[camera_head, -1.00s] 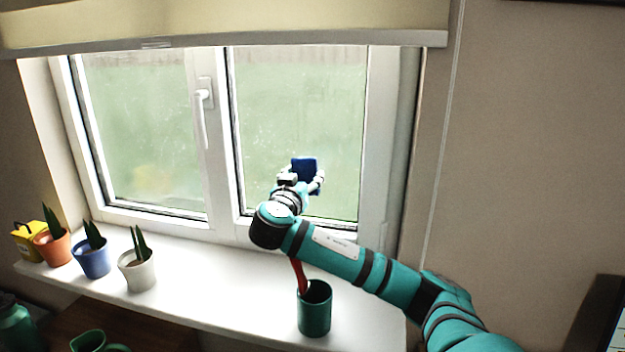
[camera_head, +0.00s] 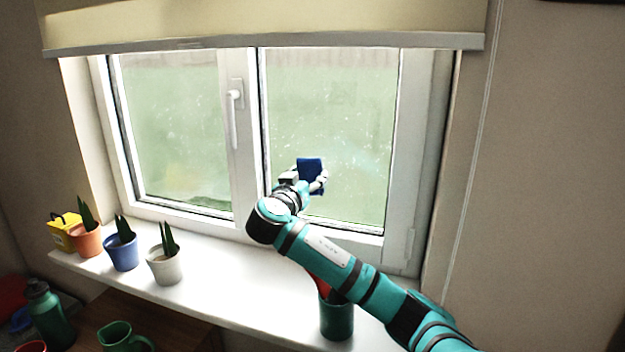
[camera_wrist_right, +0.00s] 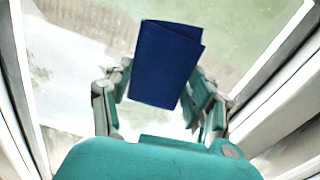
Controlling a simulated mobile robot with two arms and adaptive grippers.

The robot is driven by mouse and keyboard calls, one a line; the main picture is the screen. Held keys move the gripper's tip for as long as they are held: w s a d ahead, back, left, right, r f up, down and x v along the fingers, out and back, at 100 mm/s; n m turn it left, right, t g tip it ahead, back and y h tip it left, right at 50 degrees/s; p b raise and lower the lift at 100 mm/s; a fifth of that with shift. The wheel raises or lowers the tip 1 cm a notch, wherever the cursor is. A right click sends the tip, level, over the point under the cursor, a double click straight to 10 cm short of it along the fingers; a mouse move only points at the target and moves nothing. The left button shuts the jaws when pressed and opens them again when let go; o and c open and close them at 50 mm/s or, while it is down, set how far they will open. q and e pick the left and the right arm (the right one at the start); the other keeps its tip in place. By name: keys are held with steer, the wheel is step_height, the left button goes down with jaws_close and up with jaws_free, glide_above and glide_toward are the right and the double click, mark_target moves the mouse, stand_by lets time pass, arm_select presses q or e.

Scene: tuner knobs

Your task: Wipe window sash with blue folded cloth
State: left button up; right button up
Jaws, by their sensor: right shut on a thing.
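The blue folded cloth (camera_head: 310,168) is held up in front of the right window sash (camera_head: 345,120), at the lower left part of its glass. My right gripper (camera_head: 311,184) is shut on the cloth. In the right wrist view the cloth (camera_wrist_right: 166,62) stands between the two fingers of my right gripper (camera_wrist_right: 160,95), with the glass and white frame behind it. I cannot tell whether the cloth touches the glass. The glass has pale specks and smears. My left gripper does not show.
On the white sill (camera_head: 240,270) stand an orange pot (camera_head: 87,240), a blue pot (camera_head: 122,255), a white pot (camera_head: 165,267) and a green cup (camera_head: 337,318) under my right arm. A window handle (camera_head: 234,105) sticks out left of the sash. A blind (camera_head: 265,25) hangs above.

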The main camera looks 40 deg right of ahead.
mark_target(361, 171)
steer(key=shift+r+p, duration=0.55)
steer(key=shift+r, duration=0.65)
steer(key=shift+s+d+f+b, duration=0.15)
steer(key=shift+s+d+b, duration=0.2)
steer(key=shift+s+b, duration=0.25)
steer(key=shift+s+d+b, duration=0.2)
steer(key=shift+s+d, duration=0.1)
steer(key=shift+s, duration=0.35)
steer(key=shift+s+d+b, duration=0.2)
steer(key=shift+s+d, duration=0.1)
steer(key=shift+s, duration=0.3)
steer(key=shift+s+d+b, duration=0.2)
steer(key=shift+s+b, duration=0.1)
steer(key=shift+s, duration=0.1)
steer(key=shift+s+d+b, duration=0.35)
steer(key=shift+s, duration=0.35)
steer(key=shift+s+d+b, duration=0.3)
steer(key=shift+s+d, duration=0.05)
steer(key=shift+s, duration=0.3)
steer(key=shift+s+d+b, duration=0.35)
steer(key=shift+s+b, duration=0.2)
steer(key=shift+s, duration=0.05)
steer(key=shift+s+d+b, duration=0.3)
steer(key=shift+s, duration=0.2)
steer(key=shift+s+d+b, duration=0.25)
steer(key=shift+s+b, duration=0.05)
steer(key=shift+s, duration=0.4)
